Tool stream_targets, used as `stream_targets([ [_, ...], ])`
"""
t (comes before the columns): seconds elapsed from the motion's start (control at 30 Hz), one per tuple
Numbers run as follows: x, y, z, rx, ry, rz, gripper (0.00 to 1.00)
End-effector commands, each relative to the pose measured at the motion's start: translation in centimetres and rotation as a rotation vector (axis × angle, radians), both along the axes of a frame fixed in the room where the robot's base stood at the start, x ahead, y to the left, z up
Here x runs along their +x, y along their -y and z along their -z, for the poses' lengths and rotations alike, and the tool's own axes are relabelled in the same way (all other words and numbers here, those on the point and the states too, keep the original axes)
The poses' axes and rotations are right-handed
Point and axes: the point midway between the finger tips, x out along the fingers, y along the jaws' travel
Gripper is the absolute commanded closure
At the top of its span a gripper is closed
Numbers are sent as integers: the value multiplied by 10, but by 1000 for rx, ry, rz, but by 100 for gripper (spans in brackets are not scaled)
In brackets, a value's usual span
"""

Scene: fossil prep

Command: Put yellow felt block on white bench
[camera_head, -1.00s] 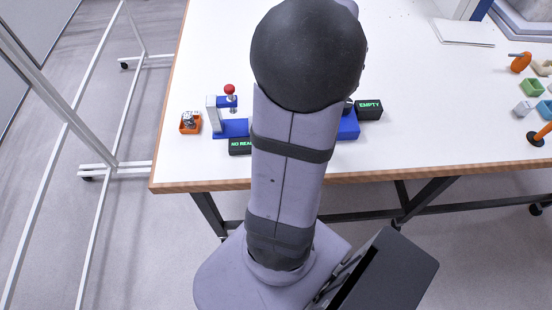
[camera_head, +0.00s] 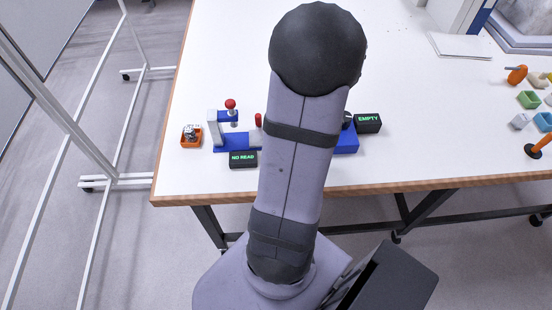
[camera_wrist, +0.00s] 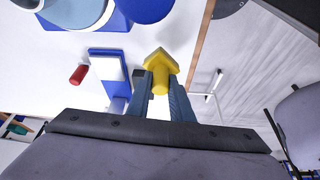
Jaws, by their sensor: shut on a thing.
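A yellow felt block (camera_wrist: 159,63) sits between the fingertips of my gripper (camera_wrist: 160,80) in the wrist view. My gripper is shut on it. The block is near the wooden edge of the white bench (camera_wrist: 35,72); whether it touches the bench is unclear. The white bench also fills much of the head view (camera_head: 225,65). In the head view my arm hides the gripper and the block.
A blue-and-white fixture (camera_wrist: 108,68) and a red knob (camera_wrist: 78,75) are left of the block in the wrist view. The head view shows an orange tray (camera_head: 191,136), a "NO READ" display (camera_head: 243,160) and an "EMPTY" display (camera_head: 368,123). Small colored items lie at right.

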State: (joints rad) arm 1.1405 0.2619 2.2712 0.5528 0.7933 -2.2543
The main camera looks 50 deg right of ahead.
Motion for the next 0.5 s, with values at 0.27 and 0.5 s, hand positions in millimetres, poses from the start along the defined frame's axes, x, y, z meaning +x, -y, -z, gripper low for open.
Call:
stream_targets([
  [0.27, -1, -1, 30, 4, -2, 0, 100],
  [0.5, -1, 0, 35, -1, -2, -1, 100],
])
